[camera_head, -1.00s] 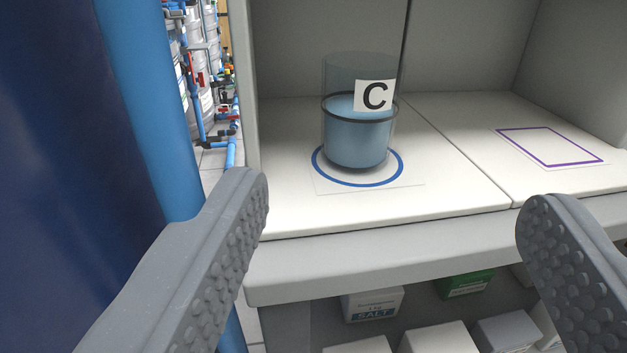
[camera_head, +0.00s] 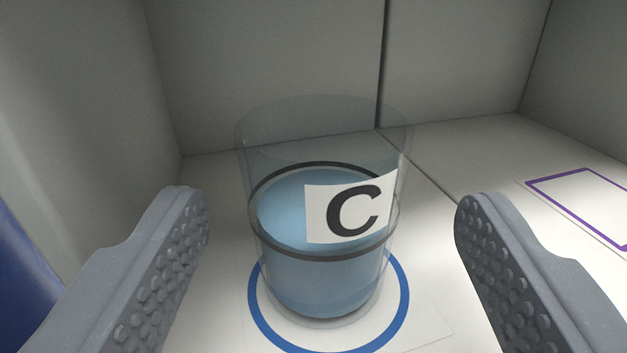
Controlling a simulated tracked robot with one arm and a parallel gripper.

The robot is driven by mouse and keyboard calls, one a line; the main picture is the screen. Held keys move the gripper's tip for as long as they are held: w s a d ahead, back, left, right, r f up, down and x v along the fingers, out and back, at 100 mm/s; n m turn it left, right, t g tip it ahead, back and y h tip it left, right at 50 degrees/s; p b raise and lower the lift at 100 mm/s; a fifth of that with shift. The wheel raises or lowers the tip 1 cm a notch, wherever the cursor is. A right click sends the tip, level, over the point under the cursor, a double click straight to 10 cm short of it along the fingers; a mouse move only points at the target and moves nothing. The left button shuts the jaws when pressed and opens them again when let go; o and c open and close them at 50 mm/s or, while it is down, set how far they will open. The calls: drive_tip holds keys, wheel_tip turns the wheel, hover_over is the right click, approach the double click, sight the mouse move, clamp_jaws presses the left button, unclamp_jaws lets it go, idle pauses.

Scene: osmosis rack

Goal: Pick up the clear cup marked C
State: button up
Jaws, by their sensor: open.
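The clear cup marked C (camera_head: 325,275) stands upright on the shelf, inside a blue ring marking (camera_head: 402,292). It holds blue liquid to about mid-height, has a dark band around it, and bears a white label with a black C. My gripper (camera_head: 330,215) is open, with one grey studded finger to the left of the cup and the other to its right. There is a visible gap between each finger and the cup. I cannot tell exactly how far the fingertips are from the cup in depth.
A purple rectangle marking (camera_head: 540,184) lies on the empty shelf to the right. The grey left wall (camera_head: 90,110) of the compartment is close to my left finger, and the back wall (camera_head: 270,60) stands behind the cup. A blue surface (camera_head: 25,290) shows at the lower left.

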sight(324, 250)
drive_tip(key=shift+w+a+f+b, duration=0.1)
drive_tip(key=shift+w+a+b, duration=0.1)
drive_tip(key=shift+w, duration=0.65)
drive_tip(key=shift+w+a+f+b, duration=0.1)
drive_tip(key=shift+w+b, duration=0.1)
drive_tip(key=shift+w, duration=0.6)
drive_tip(key=shift+d, duration=0.1)
drive_tip(key=c, duration=1.1)
drive_tip(key=shift+r, duration=0.15)
